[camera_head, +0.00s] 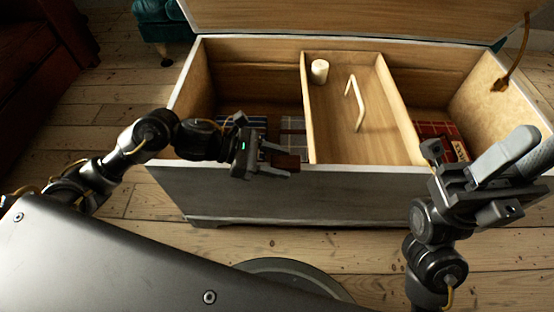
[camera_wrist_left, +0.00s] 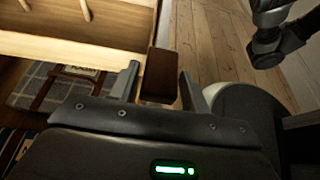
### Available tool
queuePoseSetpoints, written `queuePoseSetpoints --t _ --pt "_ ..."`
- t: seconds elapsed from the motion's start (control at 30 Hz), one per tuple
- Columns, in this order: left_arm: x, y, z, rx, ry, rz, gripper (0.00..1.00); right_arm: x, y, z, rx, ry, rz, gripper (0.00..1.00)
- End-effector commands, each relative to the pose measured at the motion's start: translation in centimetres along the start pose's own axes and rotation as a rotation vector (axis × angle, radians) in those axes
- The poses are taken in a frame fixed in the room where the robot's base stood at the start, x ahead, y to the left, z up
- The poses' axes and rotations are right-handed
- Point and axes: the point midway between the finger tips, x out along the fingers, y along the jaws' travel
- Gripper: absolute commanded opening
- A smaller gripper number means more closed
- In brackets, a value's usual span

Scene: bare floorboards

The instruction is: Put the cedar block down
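The cedar block (camera_wrist_left: 160,74) is a dark reddish-brown piece between the fingers of my left gripper (camera_wrist_left: 159,88). In the head view the block (camera_head: 287,161) is small and partly covered by the fingers. My left gripper (camera_head: 280,162) is shut on it, beside the front wall of an open grey wooden chest (camera_head: 330,193). I cannot tell the block's exact height over the rim. My right gripper (camera_head: 478,188) is at the chest's right front corner, with a long light-grey thing (camera_head: 506,156) at its jaws. Whether those jaws are shut on it is unclear.
Folded plaid cloth (camera_head: 294,126) lies lower left, and a red plaid item (camera_head: 440,131) lower right. The lid (camera_head: 360,17) stands open behind.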

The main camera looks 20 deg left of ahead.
Motion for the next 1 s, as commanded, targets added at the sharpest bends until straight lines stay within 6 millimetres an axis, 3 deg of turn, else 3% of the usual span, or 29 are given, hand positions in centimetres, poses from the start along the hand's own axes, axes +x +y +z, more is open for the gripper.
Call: queuePoseSetpoints --t 0.07,0.47,0.57,0.8,1.0 --pt "0.0 0.0 0.0 0.000 0.000 0.000 0.58 0.0 0.0 0.0 0.000 -0.003 0.001 0.36" --pt "-0.3 0.0 0.7 -0.001 0.000 0.000 0.58 0.7 0.2 -0.1 -0.007 0.000 0.005 0.36" --pt "-1.9 0.0 0.4 -0.001 0.005 0.002 0.58 -0.3 0.4 -0.1 -0.014 -0.030 0.009 0.36" --pt "-7.2 0.0 0.3 -0.002 0.007 0.002 0.58 -0.5 0.6 -0.1 -0.016 -0.050 0.014 0.36" --pt "-10.6 0.0 0.3 -0.003 0.004 0.002 0.58 -0.7 0.6 -0.2 -0.015 -0.064 0.023 0.36"
